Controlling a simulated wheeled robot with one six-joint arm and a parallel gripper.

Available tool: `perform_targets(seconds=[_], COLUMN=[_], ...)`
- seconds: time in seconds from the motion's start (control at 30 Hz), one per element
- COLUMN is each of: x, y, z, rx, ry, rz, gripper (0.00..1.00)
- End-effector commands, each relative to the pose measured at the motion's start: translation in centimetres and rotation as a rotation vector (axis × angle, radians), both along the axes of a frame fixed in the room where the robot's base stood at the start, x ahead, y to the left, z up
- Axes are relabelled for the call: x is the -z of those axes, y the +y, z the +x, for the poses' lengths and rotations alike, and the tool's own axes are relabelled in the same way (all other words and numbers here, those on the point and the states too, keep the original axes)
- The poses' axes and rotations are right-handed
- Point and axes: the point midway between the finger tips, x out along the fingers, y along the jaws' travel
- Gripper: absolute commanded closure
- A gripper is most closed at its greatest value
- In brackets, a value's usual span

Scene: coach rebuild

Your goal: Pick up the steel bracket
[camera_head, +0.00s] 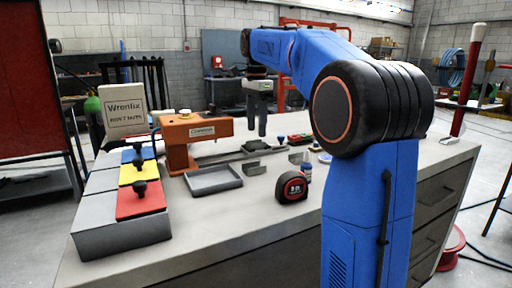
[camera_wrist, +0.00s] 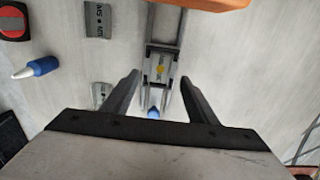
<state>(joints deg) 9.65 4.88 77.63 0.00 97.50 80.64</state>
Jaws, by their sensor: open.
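Two small grey steel brackets lie on the workbench. One bracket (camera_head: 253,168) is right of the grey tray, and it also shows in the wrist view (camera_wrist: 98,20), with lettering on it. The other bracket (camera_head: 295,158) is farther right, and it shows lower in the wrist view (camera_wrist: 101,93). I cannot tell which one the task means. My gripper (camera_head: 257,132) is open and empty, pointing down above the bench. In the wrist view, its fingers (camera_wrist: 160,78) stand either side of a grey clamp-like block, with both brackets to their left.
The clamp-like block (camera_wrist: 160,65) sits on a rail below my gripper.

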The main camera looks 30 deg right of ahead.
Motion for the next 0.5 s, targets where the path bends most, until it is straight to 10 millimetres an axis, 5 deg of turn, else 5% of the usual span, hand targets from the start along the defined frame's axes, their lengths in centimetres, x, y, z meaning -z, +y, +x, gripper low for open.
perform_targets(seconds=[0.23, 0.5], x=[3.4, 4.4], y=[0.2, 0.2], z=[0.0, 0.0], rx=[0.000, 0.000], ry=[0.002, 0.000], rz=[0.000, 0.000], gripper=[0.47, 0.47])
